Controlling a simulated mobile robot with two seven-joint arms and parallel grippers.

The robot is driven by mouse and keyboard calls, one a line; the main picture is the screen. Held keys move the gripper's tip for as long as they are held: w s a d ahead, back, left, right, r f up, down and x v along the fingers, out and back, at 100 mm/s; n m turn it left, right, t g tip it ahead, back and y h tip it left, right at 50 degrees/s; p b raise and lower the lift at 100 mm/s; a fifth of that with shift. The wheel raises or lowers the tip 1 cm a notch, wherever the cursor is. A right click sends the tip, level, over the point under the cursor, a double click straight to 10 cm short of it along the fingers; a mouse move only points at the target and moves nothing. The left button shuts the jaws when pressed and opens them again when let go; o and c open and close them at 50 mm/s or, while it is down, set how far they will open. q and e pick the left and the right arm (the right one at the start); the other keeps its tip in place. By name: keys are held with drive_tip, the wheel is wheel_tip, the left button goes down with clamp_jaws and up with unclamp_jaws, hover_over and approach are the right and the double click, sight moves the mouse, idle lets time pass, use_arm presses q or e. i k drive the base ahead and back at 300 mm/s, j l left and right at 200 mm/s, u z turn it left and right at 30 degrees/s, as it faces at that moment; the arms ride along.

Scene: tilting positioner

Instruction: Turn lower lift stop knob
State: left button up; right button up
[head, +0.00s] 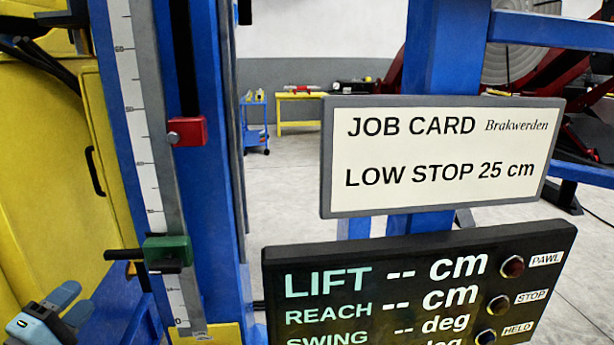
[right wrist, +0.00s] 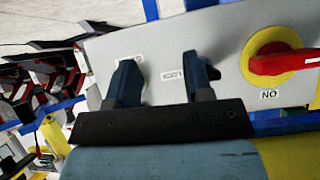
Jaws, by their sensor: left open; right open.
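The lower lift stop is a green block (head: 168,252) on the scaled rail at the left of the head view. Its black knob (head: 122,255) sticks out to the left. My left gripper (head: 72,303) is at the lower left, open and empty, below and left of the knob and apart from it. My right gripper (right wrist: 161,78) shows in the right wrist view, open, with its two blue fingers in front of a grey panel (right wrist: 225,40); nothing shows between them but the panel and a small label.
A red stop block (head: 187,131) sits higher on the rail. The job card (head: 430,155) reads LOW STOP 25 cm. The black display (head: 400,262) shows dashes for LIFT, REACH and SWING. A red switch on yellow (right wrist: 280,58) is right of my right gripper.

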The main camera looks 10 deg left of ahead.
sight(170, 265)
drive_tip(key=k+l, duration=0.2)
drive_tip(key=l, duration=0.15)
drive_tip(key=k+l, duration=0.25)
drive_tip(key=l, duration=0.15)
drive_tip(key=k+l, duration=0.2)
drive_tip(key=l, duration=0.15)
